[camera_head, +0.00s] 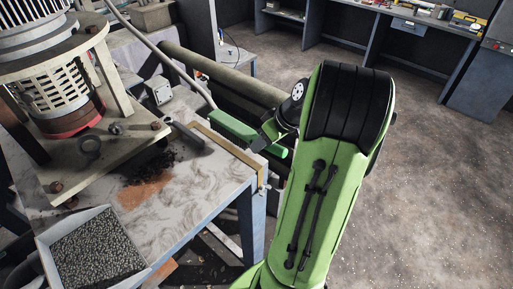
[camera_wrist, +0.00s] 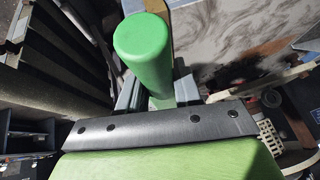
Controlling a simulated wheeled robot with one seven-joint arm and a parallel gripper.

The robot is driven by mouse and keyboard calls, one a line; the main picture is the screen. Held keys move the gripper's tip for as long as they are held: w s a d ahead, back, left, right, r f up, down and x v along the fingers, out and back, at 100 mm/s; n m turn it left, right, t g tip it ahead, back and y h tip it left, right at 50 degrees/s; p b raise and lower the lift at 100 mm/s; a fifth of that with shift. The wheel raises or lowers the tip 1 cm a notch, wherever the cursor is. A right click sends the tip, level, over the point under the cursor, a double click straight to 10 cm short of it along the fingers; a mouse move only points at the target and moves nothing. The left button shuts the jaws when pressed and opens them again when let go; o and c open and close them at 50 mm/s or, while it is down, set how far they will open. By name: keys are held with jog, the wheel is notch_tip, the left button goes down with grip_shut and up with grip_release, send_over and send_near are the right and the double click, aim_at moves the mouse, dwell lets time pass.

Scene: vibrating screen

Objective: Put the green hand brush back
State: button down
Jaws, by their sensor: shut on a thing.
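In the wrist view the rounded green handle end (camera_wrist: 142,38) points up toward the camera, between the grey jaws (camera_wrist: 158,92).
A grey tray of dark pellets (camera_head: 52,236) sits at the worktable's (camera_head: 190,212) near-left corner. Dark debris (camera_head: 155,166) and orange dust (camera_head: 143,190) lie mid-table. The vibrating machine (camera_head: 60,95) fills the left. A thick rail (camera_head: 225,78) runs behind the brush. The floor at right is clear.

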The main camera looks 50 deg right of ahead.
jog(key=f, duration=0.2)
jog(key=shift+w+a+f, duration=0.1)
jog(key=shift+w+f, duration=0.15)
jog(key=shift+f, duration=0.1)
jog(key=shift+s, duration=0.1)
jog(key=c, duration=1.2)
grip_release()
jog(key=shift+f, duration=0.15)
jog(key=o, duration=0.4)
